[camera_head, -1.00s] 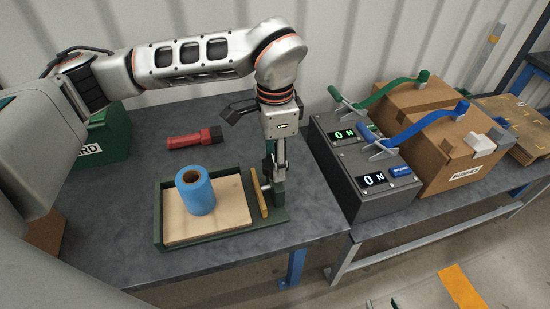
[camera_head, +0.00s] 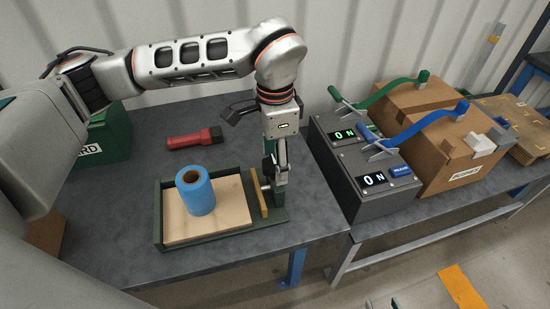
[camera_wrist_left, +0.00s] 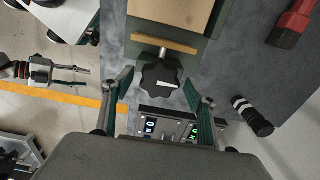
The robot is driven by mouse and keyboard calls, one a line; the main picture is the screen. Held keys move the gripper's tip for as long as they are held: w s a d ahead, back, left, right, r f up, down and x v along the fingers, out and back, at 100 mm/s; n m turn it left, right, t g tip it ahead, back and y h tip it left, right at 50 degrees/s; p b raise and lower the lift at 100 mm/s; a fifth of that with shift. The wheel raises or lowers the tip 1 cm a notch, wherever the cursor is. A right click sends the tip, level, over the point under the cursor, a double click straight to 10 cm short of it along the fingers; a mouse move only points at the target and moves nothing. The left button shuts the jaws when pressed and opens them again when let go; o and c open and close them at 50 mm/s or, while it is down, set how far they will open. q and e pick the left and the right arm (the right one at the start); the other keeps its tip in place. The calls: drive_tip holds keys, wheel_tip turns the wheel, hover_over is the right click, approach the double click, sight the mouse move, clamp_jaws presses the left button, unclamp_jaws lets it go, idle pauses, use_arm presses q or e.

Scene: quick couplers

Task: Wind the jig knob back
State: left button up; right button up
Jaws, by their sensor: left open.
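The jig (camera_head: 160,228) is a green frame with a wooden board, lying at the front of the bench. Its black knob (camera_wrist_left: 160,77) with a white mark sits on a short metal shaft behind the yellow-brown clamp bar (camera_wrist_left: 165,44). My left gripper (camera_head: 279,180) points down at the jig's right end. In the left wrist view its fingers (camera_wrist_left: 160,95) are open, one on each side of the knob, with gaps visible. In the head view the gripper mostly hides the knob. My right gripper (camera_wrist_left: 85,78) shows at the left of the wrist view, fingers apart and empty.
A blue roll (camera_head: 198,195) stands on the jig's board. A grey switch box (camera_head: 365,180) with lit displays and green and blue levers stands right of my left gripper, beside cardboard boxes (camera_head: 450,155).

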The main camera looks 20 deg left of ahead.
use_arm(q)
wheel_tip(320, 180, up, 12)
idle(0.5)
drive_tip(key=shift+s, duration=0.1)
